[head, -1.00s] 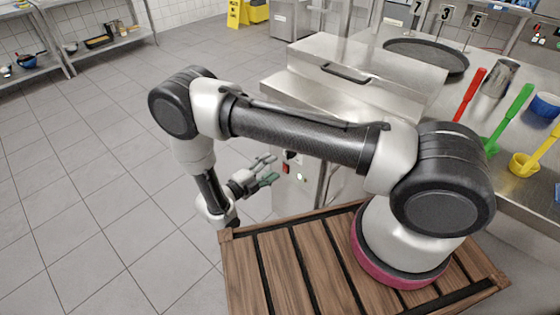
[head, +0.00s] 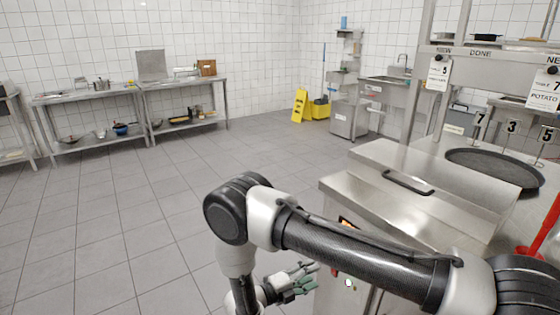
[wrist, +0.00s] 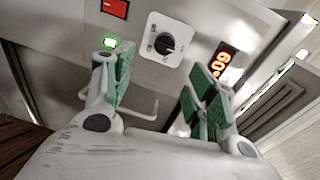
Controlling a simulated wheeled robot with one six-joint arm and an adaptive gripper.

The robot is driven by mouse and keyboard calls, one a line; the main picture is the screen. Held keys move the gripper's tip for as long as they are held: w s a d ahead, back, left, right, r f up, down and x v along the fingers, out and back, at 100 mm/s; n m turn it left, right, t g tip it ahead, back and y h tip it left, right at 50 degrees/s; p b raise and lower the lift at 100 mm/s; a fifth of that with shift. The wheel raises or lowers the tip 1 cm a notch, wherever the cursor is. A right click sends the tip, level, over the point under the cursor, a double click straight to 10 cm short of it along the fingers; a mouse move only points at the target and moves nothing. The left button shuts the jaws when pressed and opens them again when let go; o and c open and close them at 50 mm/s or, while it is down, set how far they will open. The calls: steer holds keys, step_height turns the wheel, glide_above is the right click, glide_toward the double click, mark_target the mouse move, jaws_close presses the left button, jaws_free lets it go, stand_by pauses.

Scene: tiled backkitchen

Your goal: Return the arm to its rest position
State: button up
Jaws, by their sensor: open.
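My gripper (head: 302,281) hangs low at the bottom of the head view, beside the front of a steel appliance. My arm is folded, with the elbow high and the forearm pointing down. In the wrist view my gripper (wrist: 158,95) has its two green-padded fingers apart, with nothing between them. Beyond the fingers is the appliance front (wrist: 80,25) with a dark knob (wrist: 168,45), a red switch (wrist: 113,8), a green light (wrist: 110,43) and a lit orange display (wrist: 213,68).
The steel appliance (head: 440,205) with a lid handle (head: 408,182) stands right of my gripper. A dark round pan (head: 495,170) and a red utensil (head: 543,235) are on the right counter. Open tiled floor (head: 130,225) lies left. Shelving tables (head: 180,85) and a yellow floor sign (head: 300,105) are far back.

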steer(key=s+d+f+m+g, duration=0.1)
steer(key=s+d+m+g, duration=0.1)
steer(key=s+d+m, duration=0.25)
steer(key=s+d+r+n+y, duration=0.5)
steer(key=d+r+n, duration=0.2)
steer(key=r+n, duration=0.4)
steer(key=s+d+r+n+g+y, duration=0.1)
steer(key=s+d+r+n+y, duration=0.4)
steer(key=r+n, duration=0.6)
steer(key=s+d+r+n+g+y, duration=0.1)
steer(key=s+d+r+n+y, duration=0.3)
steer(key=r, duration=2)
steer(key=s+d+n, duration=0.3)
steer(key=d+n, duration=0.2)
steer(key=n, duration=0.3)
steer(key=shift+r+y, duration=0.4)
steer(key=shift+c, duration=0.5)
